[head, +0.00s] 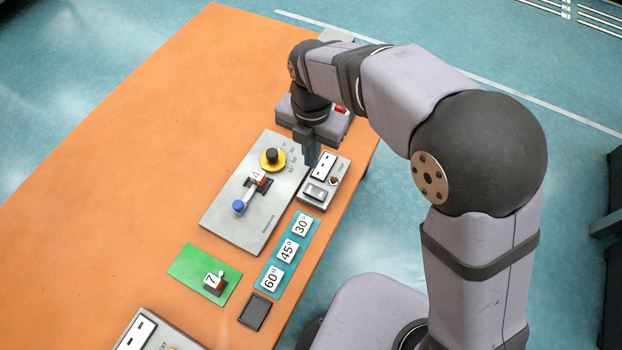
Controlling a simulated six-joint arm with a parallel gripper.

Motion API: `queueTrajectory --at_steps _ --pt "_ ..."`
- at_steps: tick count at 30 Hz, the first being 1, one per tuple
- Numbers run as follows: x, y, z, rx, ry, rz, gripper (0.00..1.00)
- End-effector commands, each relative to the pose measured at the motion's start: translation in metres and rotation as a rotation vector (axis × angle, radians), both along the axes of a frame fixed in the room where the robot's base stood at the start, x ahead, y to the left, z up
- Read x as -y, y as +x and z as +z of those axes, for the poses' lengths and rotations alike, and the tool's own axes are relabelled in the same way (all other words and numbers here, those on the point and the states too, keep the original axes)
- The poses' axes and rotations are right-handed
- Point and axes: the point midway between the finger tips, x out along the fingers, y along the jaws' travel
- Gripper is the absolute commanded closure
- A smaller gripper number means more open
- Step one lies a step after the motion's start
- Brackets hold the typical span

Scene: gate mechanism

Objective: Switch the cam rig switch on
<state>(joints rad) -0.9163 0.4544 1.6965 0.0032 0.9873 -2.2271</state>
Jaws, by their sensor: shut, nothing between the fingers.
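The cam rig is a grey plate (232,220) on the orange table, with a yellow disc (265,165) under a black knob, a red block marked 4 (259,178) and a blue knob (239,207). A small grey control box (309,202) lies along its right side. It carries a dark rocker switch (315,191), a white display (324,166) and a small round brownish lamp or button (334,181). The switch's position is too small to tell. My gripper (311,164) is shut and empty, pointing down above the box's far end, short of the rocker.
A grey box with a red part (340,108) stands behind my gripper. Nearer are a blue strip with angle tiles (288,251), a green mat (192,267) with a block marked 7 (215,283), a dark pad (255,311) and another panel (138,333). The table's left side is clear.

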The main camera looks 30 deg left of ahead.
Motion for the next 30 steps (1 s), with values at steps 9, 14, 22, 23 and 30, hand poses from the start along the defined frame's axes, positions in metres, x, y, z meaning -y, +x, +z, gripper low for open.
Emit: queueTrajectory --at_steps 9,14,22,23,30 --pt "0.001 -0.001 -0.055 -0.004 -0.005 0.0 1.0" --pt "0.001 -0.001 -0.082 -0.003 -0.004 0.0 1.0" --pt "0.0 0.0 -0.11 -0.001 -0.001 0.0 1.0" --pt "0.0 0.0 -0.112 -0.001 -0.001 0.0 1.0" --pt "-0.001 0.0 -0.118 0.0 0.0 0.0 1.0"
